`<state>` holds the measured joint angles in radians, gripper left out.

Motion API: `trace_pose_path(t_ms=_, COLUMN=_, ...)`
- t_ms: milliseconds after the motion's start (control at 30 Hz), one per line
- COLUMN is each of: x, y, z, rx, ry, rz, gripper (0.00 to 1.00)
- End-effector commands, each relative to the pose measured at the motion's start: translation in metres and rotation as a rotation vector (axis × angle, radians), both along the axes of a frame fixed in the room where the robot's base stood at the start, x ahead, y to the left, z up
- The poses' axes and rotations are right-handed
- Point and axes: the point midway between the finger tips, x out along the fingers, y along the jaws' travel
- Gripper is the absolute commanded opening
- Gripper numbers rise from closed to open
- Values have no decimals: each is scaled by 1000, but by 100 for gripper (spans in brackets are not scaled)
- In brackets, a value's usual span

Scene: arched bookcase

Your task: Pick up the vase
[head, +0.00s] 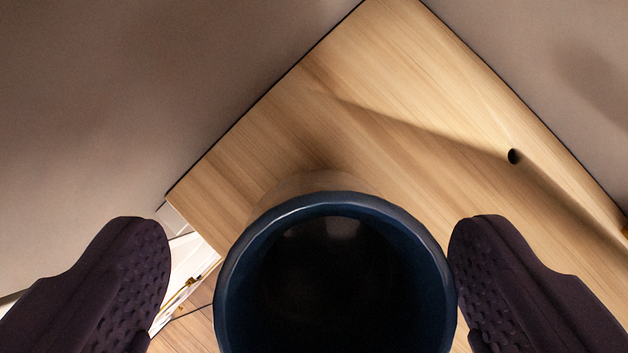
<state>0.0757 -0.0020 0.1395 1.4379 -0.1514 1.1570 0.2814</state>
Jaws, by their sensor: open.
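The vase (334,203) is dark blue with a round open mouth and a dark inside. I look down into it at the bottom middle of the head view; its lower part is hidden. It stands over a light wooden shelf board. My gripper (310,265) is open, with one dark, textured finger on each side of the vase. The right finger is very close to the rim, and I cannot tell whether it touches. A gap shows between the left finger and the vase.
The wooden shelf board (390,80) is bare beyond the vase, apart from a small dark hole (514,156) at the right. Grey-beige surfaces (150,90) border the board on the left and the upper right. The board ends at lower left, where white and gold items show.

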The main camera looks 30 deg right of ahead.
Motion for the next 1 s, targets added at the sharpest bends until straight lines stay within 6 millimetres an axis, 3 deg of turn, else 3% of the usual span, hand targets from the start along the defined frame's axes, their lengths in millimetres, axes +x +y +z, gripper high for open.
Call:
trace_pose_path(t_ms=333, x=6, y=-2, z=-10, rx=0, ry=-3, rz=-1, gripper=93)
trace_pose_path(t_ms=733, x=6, y=-2, z=-10, rx=0, ry=-2, rz=-1, gripper=1)
trace_pose_path(t_ms=1000, x=6, y=-2, z=-8, rx=0, ry=-4, rz=-1, gripper=1)
